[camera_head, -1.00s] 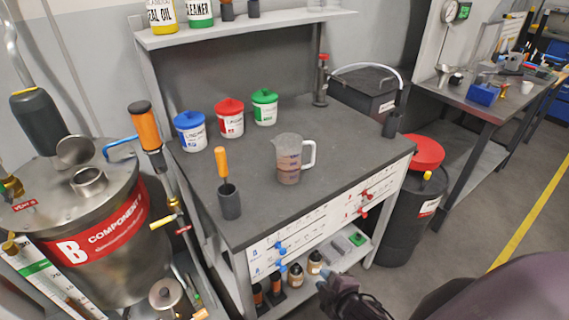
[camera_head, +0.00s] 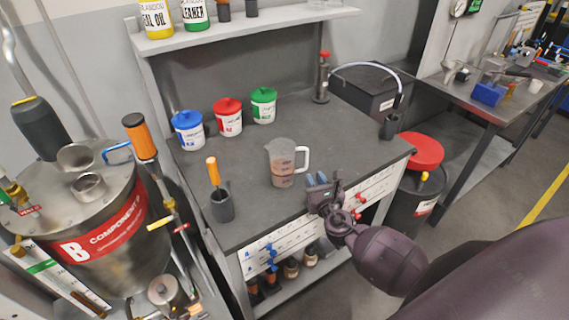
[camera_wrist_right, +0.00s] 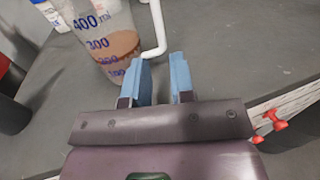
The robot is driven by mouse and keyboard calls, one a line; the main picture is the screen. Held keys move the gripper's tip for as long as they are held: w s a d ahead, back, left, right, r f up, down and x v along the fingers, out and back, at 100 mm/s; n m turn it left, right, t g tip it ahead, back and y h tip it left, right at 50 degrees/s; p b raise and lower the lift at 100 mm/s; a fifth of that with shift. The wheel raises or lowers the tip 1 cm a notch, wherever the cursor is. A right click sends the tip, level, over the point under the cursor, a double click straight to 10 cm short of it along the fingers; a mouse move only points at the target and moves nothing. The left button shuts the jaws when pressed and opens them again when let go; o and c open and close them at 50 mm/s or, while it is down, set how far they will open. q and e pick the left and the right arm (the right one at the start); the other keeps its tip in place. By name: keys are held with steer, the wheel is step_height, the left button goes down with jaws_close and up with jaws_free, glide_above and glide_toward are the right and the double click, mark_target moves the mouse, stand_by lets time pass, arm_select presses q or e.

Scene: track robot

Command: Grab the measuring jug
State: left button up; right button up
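The measuring jug (camera_head: 281,164) stands upright on the grey workbench. It is clear, holds a brownish liquid in its lower part, and has a white handle (camera_head: 303,158) on its right side. My right gripper (camera_head: 317,179) is just in front of the handle at the bench's front edge. In the right wrist view the jug (camera_wrist_right: 100,40) is at the upper left, cut off by the top edge. There my right gripper (camera_wrist_right: 162,62) is open with blue fingers apart and nothing between them, the handle's lower end just beyond. My left gripper is not in view.
Blue (camera_head: 189,130), red (camera_head: 228,117) and green (camera_head: 264,105) lidded tubs stand behind the jug. A dark cup with an orange-handled tool (camera_head: 222,205) stands to its left. A black box (camera_head: 369,92) is at the right. Bench space around the jug is clear.

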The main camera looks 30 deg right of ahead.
mark_target(307, 164)
steer(key=shift+x, duration=3.85)
jaws_close()
steer(key=shift+r, duration=0.1)
